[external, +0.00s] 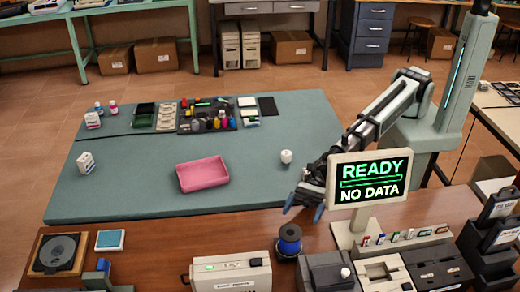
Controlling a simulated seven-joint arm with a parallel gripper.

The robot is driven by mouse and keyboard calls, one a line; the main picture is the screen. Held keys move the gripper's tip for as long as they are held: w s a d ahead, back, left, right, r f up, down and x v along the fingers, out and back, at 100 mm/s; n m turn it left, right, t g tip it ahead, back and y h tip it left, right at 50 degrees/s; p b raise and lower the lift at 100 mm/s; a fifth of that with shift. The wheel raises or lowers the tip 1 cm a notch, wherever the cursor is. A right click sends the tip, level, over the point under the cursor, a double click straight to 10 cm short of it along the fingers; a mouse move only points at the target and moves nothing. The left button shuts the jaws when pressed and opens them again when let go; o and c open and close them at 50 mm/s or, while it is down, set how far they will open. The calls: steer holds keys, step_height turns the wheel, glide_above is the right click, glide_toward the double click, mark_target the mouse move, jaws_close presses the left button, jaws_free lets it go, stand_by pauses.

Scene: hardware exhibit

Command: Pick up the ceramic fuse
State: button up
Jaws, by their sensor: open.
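A small white rounded piece (286,156), which looks like the ceramic fuse, stands on the grey-green work mat (130,205), right of a pink tray. My gripper (303,209) is open and empty, with its blue-tipped fingers pointing down over the mat's front right edge. It is apart from the white piece, nearer the camera and slightly to its right. The display sign hides part of my wrist.
A pink tray (203,174) lies mid-mat. A white block (86,162) stands at left. Several small bottles and parts fill a dark tray (207,115) at the back. A display sign (368,180) and a blue spool (289,240) stand in front. The mat between fuse and gripper is clear.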

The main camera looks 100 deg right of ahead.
steer(key=c, duration=0.4)
steer(key=shift+w, duration=0.1)
